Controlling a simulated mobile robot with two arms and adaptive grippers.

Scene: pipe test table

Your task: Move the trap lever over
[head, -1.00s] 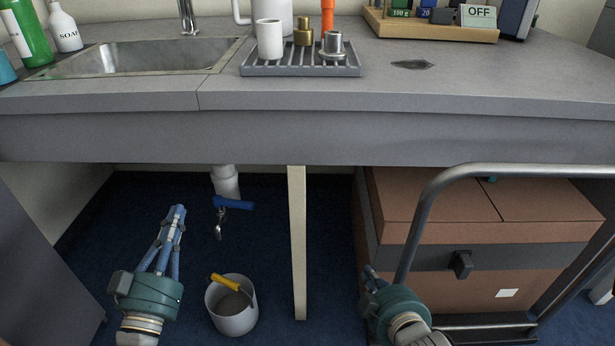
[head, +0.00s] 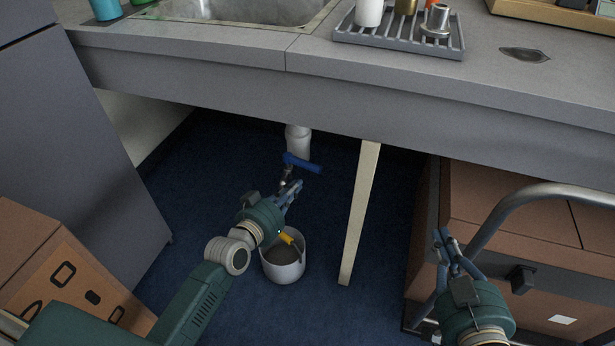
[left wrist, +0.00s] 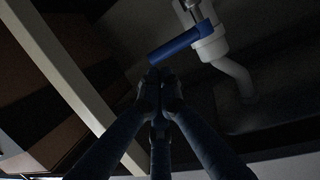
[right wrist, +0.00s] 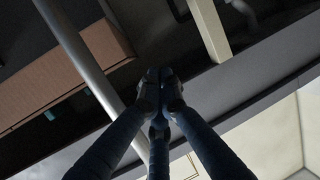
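The trap lever (head: 302,163) is a blue bar on the white drain pipe (head: 298,142) under the sink. In the left wrist view the lever (left wrist: 182,44) slants across the pipe (left wrist: 210,45), its free end just beyond my fingertips. My left gripper (head: 294,187) reaches under the counter, just below the lever. Its fingers (left wrist: 158,76) are drawn together with nothing seen between them; I cannot tell whether they touch the lever. My right gripper (head: 444,240) is beside the metal rail, its fingertips (right wrist: 160,76) together and empty.
A grey bucket (head: 285,262) with a yellow-handled tool stands below my left gripper. A pale table leg (head: 359,215) stands to its right. A brown drawer box (head: 500,205) and a curved metal rail (head: 500,212) are at the right. The counter edge (head: 330,95) overhangs.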

